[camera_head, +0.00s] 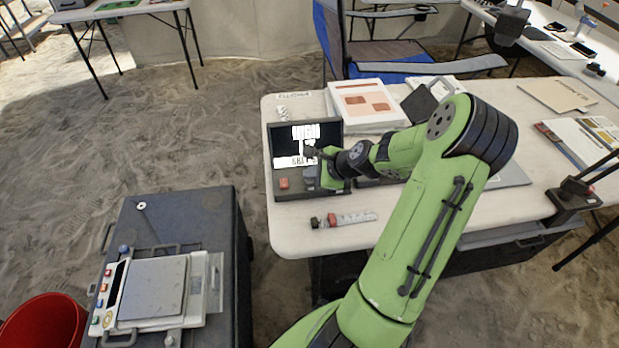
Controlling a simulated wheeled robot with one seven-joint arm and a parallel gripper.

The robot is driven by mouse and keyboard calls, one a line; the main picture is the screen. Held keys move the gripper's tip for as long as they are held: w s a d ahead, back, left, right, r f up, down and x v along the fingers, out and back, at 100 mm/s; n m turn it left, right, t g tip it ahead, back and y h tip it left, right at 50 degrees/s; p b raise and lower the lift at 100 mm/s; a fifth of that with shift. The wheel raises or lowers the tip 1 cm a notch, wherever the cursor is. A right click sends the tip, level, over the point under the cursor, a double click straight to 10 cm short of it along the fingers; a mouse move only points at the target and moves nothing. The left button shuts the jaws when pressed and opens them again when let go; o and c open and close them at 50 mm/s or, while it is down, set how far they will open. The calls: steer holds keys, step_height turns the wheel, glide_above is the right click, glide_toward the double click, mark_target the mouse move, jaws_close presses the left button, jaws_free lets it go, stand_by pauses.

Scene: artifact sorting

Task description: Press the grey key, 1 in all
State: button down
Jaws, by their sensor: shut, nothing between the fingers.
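A dark device with a lit screen (292,140) and a key panel stands at the left end of the white table. White lettering shows on the screen, partly covered by my wrist. A red key (284,183) sits at the left of the panel. My gripper (311,178) is shut and empty, low over the panel to the right of the red key. The grey key is not clearly distinguishable; the gripper and wrist cover that part of the panel. I cannot tell whether the fingertips touch a key.
A small red and black object (322,221) and a scale strip (356,217) lie in front of the device. A paper stack (367,103) stands behind it. A scale (155,290) rests on the dark case at lower left, near a red bucket (45,325).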

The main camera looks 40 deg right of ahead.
mark_target(312, 182)
steer(key=shift+r+p, duration=0.65)
steer(key=shift+r, duration=0.1)
steer(key=shift+r, duration=0.1)
step_height(312, 182, up, 5)
steer(key=p, duration=0.5)
stand_by(0.3)
